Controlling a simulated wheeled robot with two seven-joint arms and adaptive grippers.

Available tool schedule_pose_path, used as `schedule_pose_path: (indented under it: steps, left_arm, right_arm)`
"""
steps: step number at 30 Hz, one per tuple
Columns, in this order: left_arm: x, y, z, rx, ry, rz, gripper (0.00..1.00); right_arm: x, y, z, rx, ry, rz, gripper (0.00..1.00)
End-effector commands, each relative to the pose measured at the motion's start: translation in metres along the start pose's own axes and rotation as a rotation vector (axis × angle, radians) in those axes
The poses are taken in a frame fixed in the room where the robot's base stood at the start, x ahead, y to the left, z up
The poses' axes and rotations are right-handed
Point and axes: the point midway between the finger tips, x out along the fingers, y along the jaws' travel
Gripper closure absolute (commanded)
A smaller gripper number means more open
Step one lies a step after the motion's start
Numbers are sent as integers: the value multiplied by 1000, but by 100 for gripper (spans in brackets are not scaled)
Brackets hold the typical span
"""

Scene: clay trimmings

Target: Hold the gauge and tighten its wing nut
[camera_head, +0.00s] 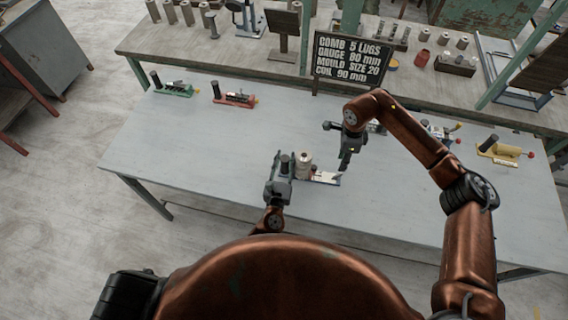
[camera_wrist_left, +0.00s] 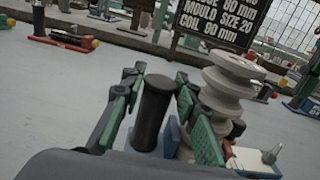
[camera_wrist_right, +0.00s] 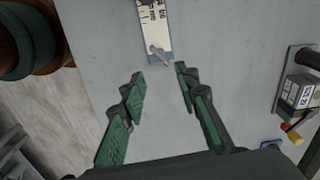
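The gauge (camera_head: 325,177) lies near the front middle of the table, with a white scale plate, a blue base and a dark upright post (camera_wrist_left: 153,112). A pale ribbed spool-shaped piece (camera_head: 304,163) stands beside the post; it also shows in the left wrist view (camera_wrist_left: 222,95). My left gripper (camera_head: 281,172) is around the post, its green pads on either side with narrow gaps showing. My right gripper (camera_head: 345,165) is open and empty, above the scale's right end. In the right wrist view, a small metal wing nut (camera_wrist_right: 160,55) sits at the scale's end (camera_wrist_right: 153,22), ahead of the fingertips.
A chalkboard (camera_head: 347,60) at the back appears to read "GAUGE 80 mm". Green (camera_head: 173,90), red (camera_head: 235,99) and yellow (camera_head: 500,153) gauges stand along the table, with others behind my right arm. The table's left front is clear.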

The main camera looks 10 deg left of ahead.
Motion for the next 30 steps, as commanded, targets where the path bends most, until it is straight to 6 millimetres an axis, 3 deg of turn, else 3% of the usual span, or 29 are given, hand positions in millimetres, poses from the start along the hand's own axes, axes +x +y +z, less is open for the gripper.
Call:
schedule_pose_path:
  steps: [6, 18, 30]
  left_arm:
    - [0, 0, 0, -1, 1, 0, 72]
    - [0, 0, 0, -1, 1, 0, 99]
    - [0, 0, -1, -1, 1, 0, 100]
  right_arm:
    - [0, 0, 0, 0, 0, 0, 71]
    - [0, 0, 0, 0, 0, 0, 71]
    - [0, 0, 0, -1, 0, 0, 76]
